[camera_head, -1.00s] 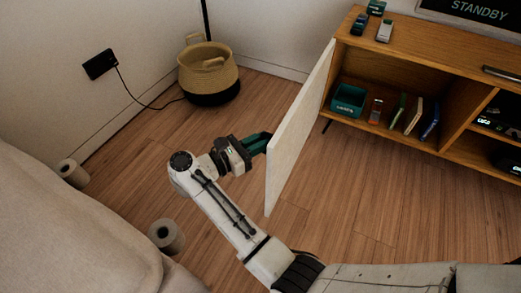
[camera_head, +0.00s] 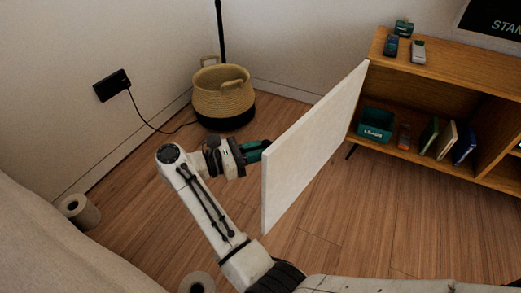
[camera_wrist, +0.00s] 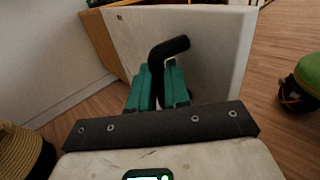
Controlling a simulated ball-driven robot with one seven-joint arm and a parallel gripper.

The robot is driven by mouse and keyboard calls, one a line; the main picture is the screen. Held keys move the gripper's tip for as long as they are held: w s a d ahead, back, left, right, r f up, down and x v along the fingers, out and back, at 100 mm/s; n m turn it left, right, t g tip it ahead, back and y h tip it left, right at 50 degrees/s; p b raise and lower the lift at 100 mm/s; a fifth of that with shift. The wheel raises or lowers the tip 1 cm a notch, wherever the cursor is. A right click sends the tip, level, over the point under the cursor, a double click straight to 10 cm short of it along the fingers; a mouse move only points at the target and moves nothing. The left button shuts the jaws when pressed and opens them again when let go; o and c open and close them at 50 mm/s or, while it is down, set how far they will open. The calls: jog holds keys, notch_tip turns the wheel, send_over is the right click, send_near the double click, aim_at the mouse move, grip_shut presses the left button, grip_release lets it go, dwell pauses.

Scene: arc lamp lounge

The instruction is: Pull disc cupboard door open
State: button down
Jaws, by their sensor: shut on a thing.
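The white cupboard door (camera_head: 312,145) stands swung wide open from the left end of the wooden cabinet (camera_head: 440,75). In the head view my gripper (camera_head: 262,150) is at the door's left side, and the door's edge hides the handle there.
A woven basket (camera_head: 223,95) stands in the corner behind the door. Paper rolls (camera_head: 80,210) lie by the pale sofa (camera_head: 50,250) at left. The open compartment holds a teal bin (camera_head: 375,124) and several books (camera_head: 445,140). Wooden floor is clear right of the door.

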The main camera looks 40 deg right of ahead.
jog(key=shift+s+d, duration=0.1)
jog(key=shift+d, duration=0.25)
jog(key=c, duration=1.1)
grip_release()
jog(key=shift+d, duration=0.15)
jog(key=shift+a, duration=0.25)
jog(key=v, duration=0.7)
jog(key=shift+p, duration=0.3)
jog(key=shift+a, duration=0.15)
notch_tip(320, 180, up, 9)
jog(key=p, duration=0.9)
jog(key=shift+r, duration=0.15)
jog(key=shift+r+p, duration=0.35)
jog(key=shift+p, duration=0.15)
